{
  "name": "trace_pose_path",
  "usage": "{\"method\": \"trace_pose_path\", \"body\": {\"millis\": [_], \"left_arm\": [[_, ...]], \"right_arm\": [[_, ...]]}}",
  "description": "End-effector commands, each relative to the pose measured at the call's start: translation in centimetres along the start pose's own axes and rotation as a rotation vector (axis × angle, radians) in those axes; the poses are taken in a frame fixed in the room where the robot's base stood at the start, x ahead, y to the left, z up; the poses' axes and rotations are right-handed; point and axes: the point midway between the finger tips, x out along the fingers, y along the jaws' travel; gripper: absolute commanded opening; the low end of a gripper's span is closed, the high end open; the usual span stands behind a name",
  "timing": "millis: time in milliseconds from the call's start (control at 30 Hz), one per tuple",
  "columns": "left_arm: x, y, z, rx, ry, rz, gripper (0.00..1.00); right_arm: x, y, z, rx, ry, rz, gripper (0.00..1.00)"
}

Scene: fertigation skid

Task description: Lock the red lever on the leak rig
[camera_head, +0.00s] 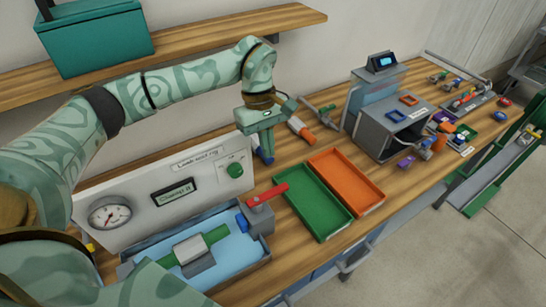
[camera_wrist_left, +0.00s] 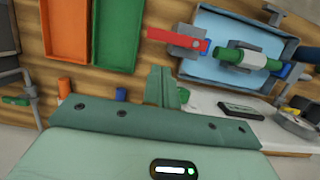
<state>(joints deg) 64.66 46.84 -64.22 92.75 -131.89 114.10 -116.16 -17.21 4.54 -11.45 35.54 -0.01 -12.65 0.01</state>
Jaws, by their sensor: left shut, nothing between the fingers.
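The leak rig has a white panel (camera_head: 150,205) with a gauge, a display and a green button, and a grey-blue tray (camera_head: 238,262) in front. The red lever (camera_head: 267,195) sits on a grey block at the tray's right end and points to the right. In the left wrist view the red lever (camera_wrist_left: 178,40) lies crosswise at the tray's edge. A green and grey part (camera_head: 200,245) lies in the tray. My left gripper (camera_head: 268,158) is shut and empty, above and behind the lever, apart from it. Its closed fingers show in the wrist view (camera_wrist_left: 163,86).
A green tray (camera_head: 290,188) and an orange tray (camera_head: 372,197) lie right of the lever. Blue- and orange-handled tools lie behind them. A grey box (camera_head: 372,135) stands farther right. A shelf with a teal bin (camera_head: 98,42) runs above the bench.

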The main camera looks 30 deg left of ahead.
Motion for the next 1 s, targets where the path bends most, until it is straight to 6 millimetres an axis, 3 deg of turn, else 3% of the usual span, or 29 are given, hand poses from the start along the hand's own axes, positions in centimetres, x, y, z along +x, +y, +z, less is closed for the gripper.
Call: {"method": "trace_pose_path", "body": {"millis": [300,500,1000], "left_arm": [[5.9,0.0,0.1,0.001,-0.004,-0.003,0.00],[8.3,0.0,0.1,0.001,-0.002,-0.001,0.00],[8.9,-0.1,0.0,0.001,0.000,0.000,0.00]], "right_arm": [[0.2,0.0,0.0,0.000,0.000,0.000,0.67],[0.3,0.0,-0.1,0.000,0.001,0.000,0.67],[0.2,-0.1,0.0,0.001,0.000,-0.001,0.67]]}}
